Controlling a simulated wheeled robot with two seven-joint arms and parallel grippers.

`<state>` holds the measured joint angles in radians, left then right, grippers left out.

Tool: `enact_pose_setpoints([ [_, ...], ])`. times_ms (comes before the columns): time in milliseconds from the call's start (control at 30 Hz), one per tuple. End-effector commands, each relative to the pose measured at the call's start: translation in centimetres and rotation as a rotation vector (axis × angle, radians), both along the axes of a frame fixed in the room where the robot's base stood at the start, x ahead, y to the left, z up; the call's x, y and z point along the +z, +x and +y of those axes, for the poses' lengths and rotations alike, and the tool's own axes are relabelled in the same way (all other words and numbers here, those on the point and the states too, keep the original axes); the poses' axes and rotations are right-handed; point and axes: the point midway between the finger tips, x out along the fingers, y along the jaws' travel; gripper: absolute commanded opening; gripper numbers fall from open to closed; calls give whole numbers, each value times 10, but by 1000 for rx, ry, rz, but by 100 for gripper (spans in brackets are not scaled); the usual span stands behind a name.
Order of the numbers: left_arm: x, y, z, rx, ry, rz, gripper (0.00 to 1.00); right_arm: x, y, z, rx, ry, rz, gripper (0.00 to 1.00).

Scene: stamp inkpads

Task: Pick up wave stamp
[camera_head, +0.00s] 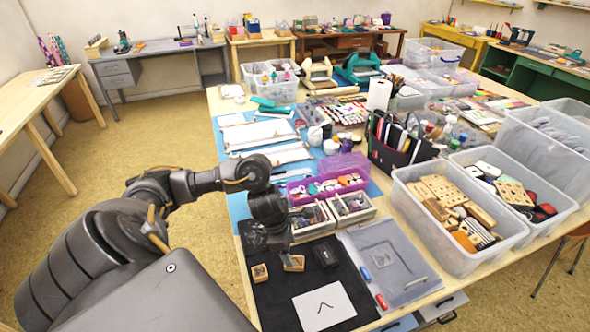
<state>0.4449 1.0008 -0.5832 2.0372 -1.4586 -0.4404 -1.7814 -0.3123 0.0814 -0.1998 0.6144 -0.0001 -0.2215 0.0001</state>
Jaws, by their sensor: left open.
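Two small wooden stamps lie on a black mat (275,304) at the near table edge. One stamp (260,273) is at the left and shows a dark design on its face. The other stamp (293,263) lies just right of it; its face is too small to read, so I cannot tell which is the wave stamp. My left gripper (270,246) is open and points down, just above and behind the two stamps. It partly hides the mat. I cannot tell whether it touches a stamp. My right gripper is not in view.
A black inkpad (325,254) and a white card (323,308) with a dark mark lie on the mat. A grey tray (409,285) with red and blue pieces is to the right. Small compartment boxes (352,205) stand behind. A clear bin (463,263) of wooden blocks stands farther right.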

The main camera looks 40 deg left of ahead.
Motion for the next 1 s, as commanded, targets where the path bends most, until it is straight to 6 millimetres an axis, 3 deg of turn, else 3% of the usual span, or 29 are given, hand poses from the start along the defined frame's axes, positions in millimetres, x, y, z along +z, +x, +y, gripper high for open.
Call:
enact_pose_setpoints([
  [300, -14, 0, -1, 4, 0, 3, 62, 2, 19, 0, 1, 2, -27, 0],
  [633, -57, 5, -7, 7, 0, 2, 62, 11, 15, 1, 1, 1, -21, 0],
  [933, -61, 6, -7, 6, 3, 0, 62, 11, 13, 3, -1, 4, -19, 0],
  [1000, -61, 6, -7, 6, 3, 0, 53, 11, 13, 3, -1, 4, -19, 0],
])
